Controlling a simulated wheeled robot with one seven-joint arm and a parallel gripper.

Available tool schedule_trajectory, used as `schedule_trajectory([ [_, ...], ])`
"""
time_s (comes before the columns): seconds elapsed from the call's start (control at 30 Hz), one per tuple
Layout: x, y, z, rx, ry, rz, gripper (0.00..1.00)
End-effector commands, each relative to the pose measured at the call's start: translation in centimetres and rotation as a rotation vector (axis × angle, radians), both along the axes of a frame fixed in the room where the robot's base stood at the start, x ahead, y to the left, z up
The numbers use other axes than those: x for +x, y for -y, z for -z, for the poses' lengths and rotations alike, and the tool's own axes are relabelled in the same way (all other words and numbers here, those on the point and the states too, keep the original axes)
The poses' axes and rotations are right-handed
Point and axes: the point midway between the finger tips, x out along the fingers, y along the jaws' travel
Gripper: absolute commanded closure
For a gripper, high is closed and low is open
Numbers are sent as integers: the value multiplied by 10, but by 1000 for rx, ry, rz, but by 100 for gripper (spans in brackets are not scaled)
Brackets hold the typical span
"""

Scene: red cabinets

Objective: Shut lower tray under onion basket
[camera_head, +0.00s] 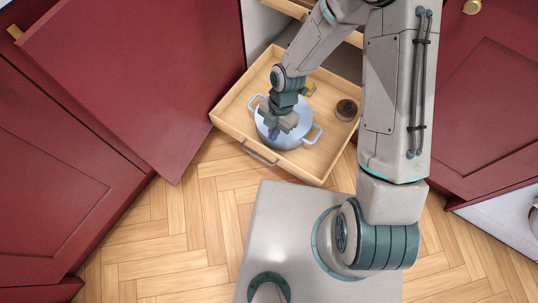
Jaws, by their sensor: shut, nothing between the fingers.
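The lower tray (318,165) is a light wooden drawer pulled out from the cabinet, tilted in the picture, with a metal handle (259,153) on its front. A silver pot (295,141) with two side handles stands in it. My gripper (274,133) is shut and empty. It appears over the pot and behind the tray's front edge; I cannot tell its height or whether it touches the pot. Another wooden tray (290,7) shows above, mostly hidden by my arm. I cannot make out an onion basket.
A small dark round item (346,109) and a yellowish item (310,88) also lie in the tray. A red cabinet door (135,75) stands open at the left. Red cabinets (490,100) stand at the right. Herringbone floor (205,215) is clear at front left.

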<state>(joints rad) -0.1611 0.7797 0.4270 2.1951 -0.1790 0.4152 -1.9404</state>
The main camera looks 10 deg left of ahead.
Motion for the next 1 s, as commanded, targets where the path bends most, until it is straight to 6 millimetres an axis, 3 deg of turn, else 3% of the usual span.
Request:
schedule_trajectory([
  [0.03, -5, -6, 17, 20, -11, -42, 100],
  [0.1, -9, -11, 27, 41, -17, -87, 100],
  [0.37, -18, -18, 50, 64, -23, -134, 100],
  [0.8, -46, -28, 136, 60, -24, -133, 100],
  [1.0, -15, -17, 130, 62, -18, -127, 100],
])
